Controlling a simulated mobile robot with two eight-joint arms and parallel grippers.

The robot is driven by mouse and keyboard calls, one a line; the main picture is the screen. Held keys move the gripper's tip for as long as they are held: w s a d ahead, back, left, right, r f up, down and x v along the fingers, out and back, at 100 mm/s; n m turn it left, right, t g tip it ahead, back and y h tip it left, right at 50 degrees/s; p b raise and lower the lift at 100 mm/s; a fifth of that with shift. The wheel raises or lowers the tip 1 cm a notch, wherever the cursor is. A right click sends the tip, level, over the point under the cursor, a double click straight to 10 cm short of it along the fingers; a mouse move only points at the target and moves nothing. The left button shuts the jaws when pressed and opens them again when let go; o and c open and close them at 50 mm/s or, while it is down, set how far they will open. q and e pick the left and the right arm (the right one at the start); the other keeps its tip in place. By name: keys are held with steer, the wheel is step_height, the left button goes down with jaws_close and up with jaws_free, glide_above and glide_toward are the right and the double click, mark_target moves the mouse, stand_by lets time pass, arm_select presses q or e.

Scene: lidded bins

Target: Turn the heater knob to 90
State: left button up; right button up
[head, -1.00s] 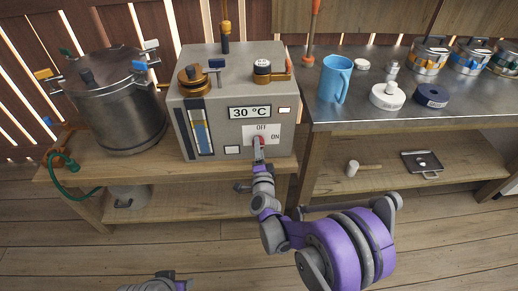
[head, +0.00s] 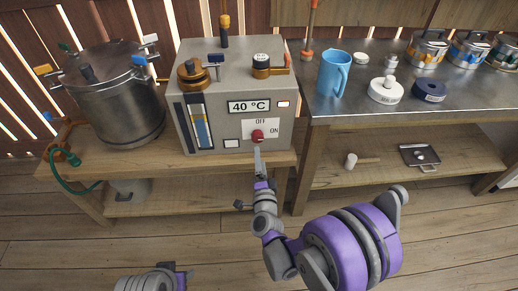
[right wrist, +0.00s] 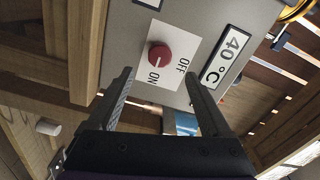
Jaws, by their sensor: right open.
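The heater (head: 215,128) is a grey box on the wooden bench, and its display (head: 250,107) reads 40 °C. The red knob (head: 257,136) sits on a white plate marked OFF and ON, low on the front face. In the right wrist view the red knob (right wrist: 159,56) has its white mark toward ON. My right gripper (head: 258,152) is just in front of and below the knob. In the right wrist view my right gripper (right wrist: 158,82) is open, its fingers apart and nothing between them. Part of my left arm shows at the bottom edge; its fingertips are not clear.
A metal pot (head: 115,100) with a lid stands left of the heater. A blue mug (head: 333,75) and white and dark round lids stand on the metal counter (head: 345,107) to the right. A mallet (head: 357,160) lies on the lower shelf.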

arm_select(q)
steer(key=shift+r, duration=0.1)
arm_select(e)
steer(key=shift+s, duration=1.3)
steer(key=shift+r, duration=0.1)
steer(key=s+d+n+g, duration=0.4)
steer(key=s+n+g, duration=0.1)
steer(key=s, duration=0.5)
steer(key=s+d+n+g+p, duration=0.1)
steer(key=s+d+n+g, duration=0.35)
steer(key=s, duration=0.55)
steer(key=s+d+n+g, duration=0.4)
steer(key=s+n, duration=0.2)
steer(key=s, duration=0.5)
arm_select(q)
step_height(320, 180, up, 26)
steer(key=w+t+p, duration=0.1)
steer(key=p, duration=2.1)
arm_select(e)
step_height(320, 180, up, 25)
steer(key=w, duration=0.2)
steer(key=shift+r+t, duration=0.2)
steer(key=shift+t, duration=0.25)
